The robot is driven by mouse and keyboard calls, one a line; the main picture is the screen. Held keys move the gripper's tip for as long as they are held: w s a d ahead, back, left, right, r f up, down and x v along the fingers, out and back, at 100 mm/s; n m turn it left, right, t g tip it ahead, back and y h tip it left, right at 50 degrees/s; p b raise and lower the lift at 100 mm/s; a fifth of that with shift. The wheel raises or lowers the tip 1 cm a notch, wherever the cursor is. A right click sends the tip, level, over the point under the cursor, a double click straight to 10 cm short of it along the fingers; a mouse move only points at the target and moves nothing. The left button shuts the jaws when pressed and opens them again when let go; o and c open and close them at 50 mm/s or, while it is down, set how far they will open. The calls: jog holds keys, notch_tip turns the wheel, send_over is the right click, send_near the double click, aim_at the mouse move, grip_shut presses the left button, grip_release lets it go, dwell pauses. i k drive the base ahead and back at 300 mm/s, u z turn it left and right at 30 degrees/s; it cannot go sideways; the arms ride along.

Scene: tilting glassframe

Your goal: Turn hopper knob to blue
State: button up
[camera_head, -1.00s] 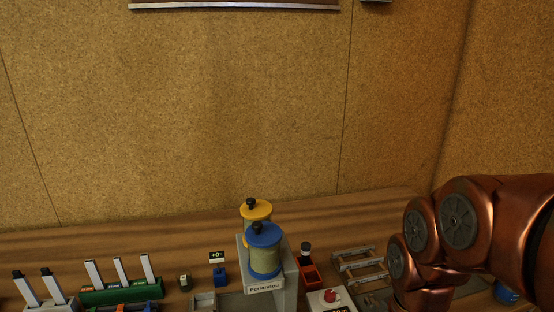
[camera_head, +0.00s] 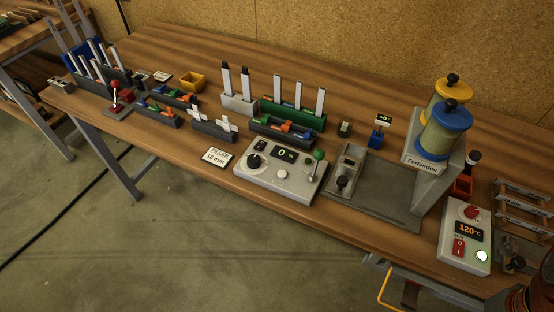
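Two hoppers stand on a grey stand labelled Ferlandon at the right of the bench. The front one is a blue-lidded hopper (camera_head: 444,130) and behind it is a yellow-lidded hopper (camera_head: 452,92). Each has a black knob on its lid. A white control box (camera_head: 280,171) left of them has a black dial (camera_head: 254,161), a display reading 0, a white button and a green-topped lever. I cannot tell which knob is the hopper knob, or read the dial's setting. My gripper is not in view; only a copper part of my arm shows at the bottom right corner.
A heater box (camera_head: 463,238) reading 120 °C, with a red knob and green light, sits at the front right. Racks with coloured clips, a red lever (camera_head: 116,94) and a yellow tray (camera_head: 192,82) fill the left. Bare wood runs along the bench's front edge.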

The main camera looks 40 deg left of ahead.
aim_at(254, 162)
jog(key=u, duration=1.7)
jog(key=k, duration=0.6)
jog(key=u, duration=1.1)
jog(key=i, duration=1.6)
jog(key=z, duration=0.65)
